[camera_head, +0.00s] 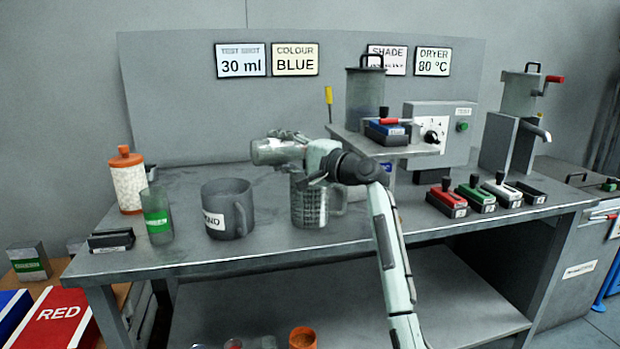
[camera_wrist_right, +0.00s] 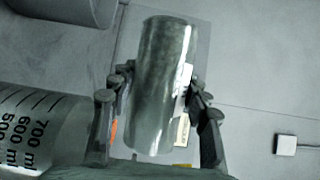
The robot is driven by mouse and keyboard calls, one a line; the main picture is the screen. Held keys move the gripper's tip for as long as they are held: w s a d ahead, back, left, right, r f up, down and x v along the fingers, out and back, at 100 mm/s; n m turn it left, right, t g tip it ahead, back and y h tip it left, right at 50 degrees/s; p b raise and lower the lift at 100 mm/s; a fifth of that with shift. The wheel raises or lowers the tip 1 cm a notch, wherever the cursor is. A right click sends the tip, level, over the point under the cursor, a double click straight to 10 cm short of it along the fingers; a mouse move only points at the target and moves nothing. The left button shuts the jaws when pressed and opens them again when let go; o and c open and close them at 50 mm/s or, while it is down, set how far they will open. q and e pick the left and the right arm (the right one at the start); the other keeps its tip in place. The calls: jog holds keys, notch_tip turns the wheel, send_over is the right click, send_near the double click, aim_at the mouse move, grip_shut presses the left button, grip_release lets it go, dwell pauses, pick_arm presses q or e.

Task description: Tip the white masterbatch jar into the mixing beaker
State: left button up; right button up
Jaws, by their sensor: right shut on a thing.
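My right gripper (camera_head: 292,152) is shut on a grey, glassy jar (camera_head: 268,152), which lies almost level and points left. In the right wrist view the fingers sit on both sides of the jar (camera_wrist_right: 165,75), and a pale label edge shows on it. The colour of its contents cannot be told. The mixing beaker (camera_head: 312,208), clear with a handle and marks, stands upright on the bench below the gripper. Its millilitre marks also show in the right wrist view (camera_wrist_right: 30,130). The jar's end is left of and above the beaker. My left gripper is out of view.
A grey mug (camera_head: 228,210) stands left of the beaker, beside a green-labelled jar (camera_head: 157,215) and an orange-capped bottle (camera_head: 128,185). A shelf (camera_head: 400,148) with a canister (camera_head: 365,95) is behind right. Several coloured blocks (camera_head: 446,198) stand at the right. Bench front is clear.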

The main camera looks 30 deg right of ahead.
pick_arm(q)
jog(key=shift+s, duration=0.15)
pick_arm(e)
jog(key=shift+r, duration=0.15)
jog(key=shift+m, duration=0.3)
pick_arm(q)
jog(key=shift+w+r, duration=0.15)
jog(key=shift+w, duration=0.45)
pick_arm(e)
jog(key=shift+d+r, duration=0.1)
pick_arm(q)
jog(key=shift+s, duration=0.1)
pick_arm(e)
jog(key=shift+r, duration=0.1)
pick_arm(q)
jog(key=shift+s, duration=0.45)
pick_arm(e)
jog(key=shift+d+m, duration=0.1)
jog(key=shift+m, duration=0.3)
jog(key=shift+r+t, duration=0.15)
jog(key=shift+t, duration=0.15)
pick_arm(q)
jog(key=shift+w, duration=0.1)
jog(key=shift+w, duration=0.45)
